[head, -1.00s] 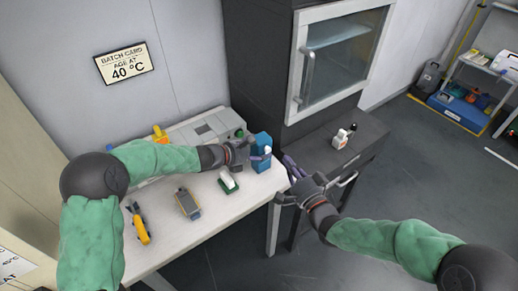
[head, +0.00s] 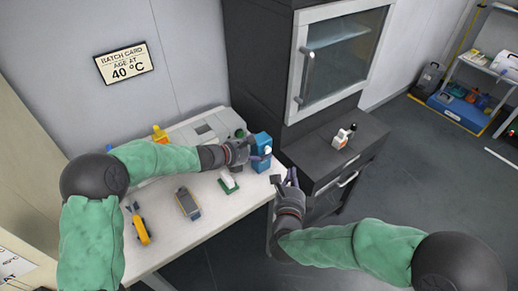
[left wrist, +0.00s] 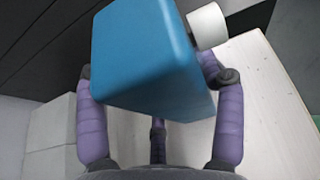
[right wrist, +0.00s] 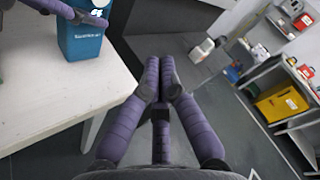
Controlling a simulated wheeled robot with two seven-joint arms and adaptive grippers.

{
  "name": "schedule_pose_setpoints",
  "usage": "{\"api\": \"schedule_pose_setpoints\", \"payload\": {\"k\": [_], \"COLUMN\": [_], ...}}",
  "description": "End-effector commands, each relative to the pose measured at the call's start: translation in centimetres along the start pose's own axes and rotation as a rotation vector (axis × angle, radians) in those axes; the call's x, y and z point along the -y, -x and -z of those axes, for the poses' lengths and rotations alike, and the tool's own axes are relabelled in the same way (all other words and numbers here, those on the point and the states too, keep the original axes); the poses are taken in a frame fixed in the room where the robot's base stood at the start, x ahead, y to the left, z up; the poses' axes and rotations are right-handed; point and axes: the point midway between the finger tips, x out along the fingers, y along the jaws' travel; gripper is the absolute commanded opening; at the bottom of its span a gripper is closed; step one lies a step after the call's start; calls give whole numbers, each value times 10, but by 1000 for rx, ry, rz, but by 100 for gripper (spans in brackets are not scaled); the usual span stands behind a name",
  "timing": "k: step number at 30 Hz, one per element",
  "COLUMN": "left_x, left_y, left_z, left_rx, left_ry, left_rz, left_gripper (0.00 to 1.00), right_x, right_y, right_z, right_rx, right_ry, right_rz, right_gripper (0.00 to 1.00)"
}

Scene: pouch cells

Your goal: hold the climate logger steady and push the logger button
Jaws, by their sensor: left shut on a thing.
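The climate logger is a blue box (head: 261,163) standing at the right end of the white table, with a white round button (head: 268,149) on its front. My left gripper (head: 254,156) is shut on it from the left. In the left wrist view, purple fingers flank the blue box (left wrist: 145,55), and its white button (left wrist: 207,25) sticks out at upper right. My right gripper (head: 284,178) is lower right of the logger and apart from it. Its fingers (right wrist: 160,78) are drawn together with nothing between them, and the blue logger (right wrist: 80,38) shows at upper left.
A green-and-white item (head: 228,182), a grey-and-yellow device (head: 188,203) and a yellow tool (head: 141,229) lie on the white table (head: 175,240). A dark cabinet (head: 345,170) with a small white bottle (head: 341,139) stands to the right. Floor space is open beyond.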

Motion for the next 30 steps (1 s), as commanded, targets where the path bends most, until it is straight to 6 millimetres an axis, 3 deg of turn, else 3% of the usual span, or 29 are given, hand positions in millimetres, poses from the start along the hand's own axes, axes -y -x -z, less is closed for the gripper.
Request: {"api": "schedule_pose_setpoints", "payload": {"k": [5,21,30], "left_x": [0,0,0], "left_y": [0,0,0], "left_z": [1,1,1], "left_rx": [-2,-2,-2], "left_ry": [0,1,1], "left_rz": [0,1,1], "left_gripper": [30,30,30], "right_x": [-3,-20,-25], "right_y": [-2,-46,-60], "right_z": [-2,-43,-55], "right_rx": [-17,-16,-15], "right_ry": [-14,-13,-12], "right_rz": [-2,-2,-3], "right_gripper": [0,0,0]}}
